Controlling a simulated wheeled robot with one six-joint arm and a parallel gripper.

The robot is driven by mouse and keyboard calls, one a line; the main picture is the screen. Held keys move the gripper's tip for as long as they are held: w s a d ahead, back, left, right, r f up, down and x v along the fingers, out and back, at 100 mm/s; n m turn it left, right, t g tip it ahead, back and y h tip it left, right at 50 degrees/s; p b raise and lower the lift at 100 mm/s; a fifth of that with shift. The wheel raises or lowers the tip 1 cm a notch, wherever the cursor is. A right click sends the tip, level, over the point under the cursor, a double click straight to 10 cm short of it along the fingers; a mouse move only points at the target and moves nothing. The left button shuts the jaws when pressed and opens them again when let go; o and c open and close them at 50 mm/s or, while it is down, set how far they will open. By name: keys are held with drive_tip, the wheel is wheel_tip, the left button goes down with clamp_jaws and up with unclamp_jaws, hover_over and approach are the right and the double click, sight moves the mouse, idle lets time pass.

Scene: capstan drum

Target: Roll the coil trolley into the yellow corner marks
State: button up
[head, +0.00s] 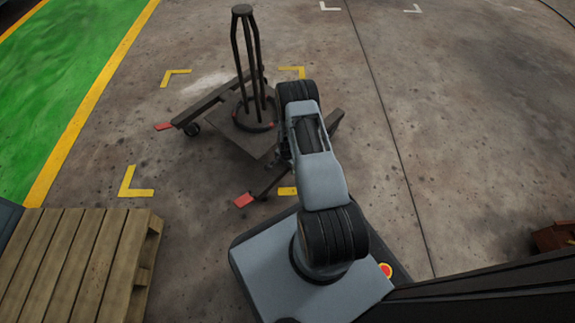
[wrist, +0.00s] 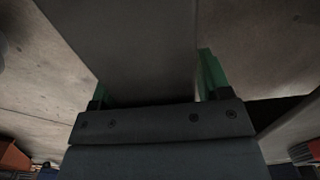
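The coil trolley (head: 221,138) is a dark low frame on castors with red-tipped feet and an upright rack of bars. In the head view it stands turned at an angle to the yellow corner marks (head: 130,192). Its left part lies between the marks; its right corner extends past their right side, and its near red tip is around their front line. My arm covers its right part and hides my gripper there. In the wrist view, my gripper (wrist: 153,88) has green fingers on both sides of a dark grey bar, apparently part of the trolley, which fills the gap between them.
A wooden pallet (head: 75,250) lies at the lower left, near the front left mark. A green floor area (head: 50,70) with a yellow border is at the far left. White corner marks (head: 412,9) are at the back. The floor at right is mostly open.

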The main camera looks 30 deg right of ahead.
clamp_jaws()
idle(0.5)
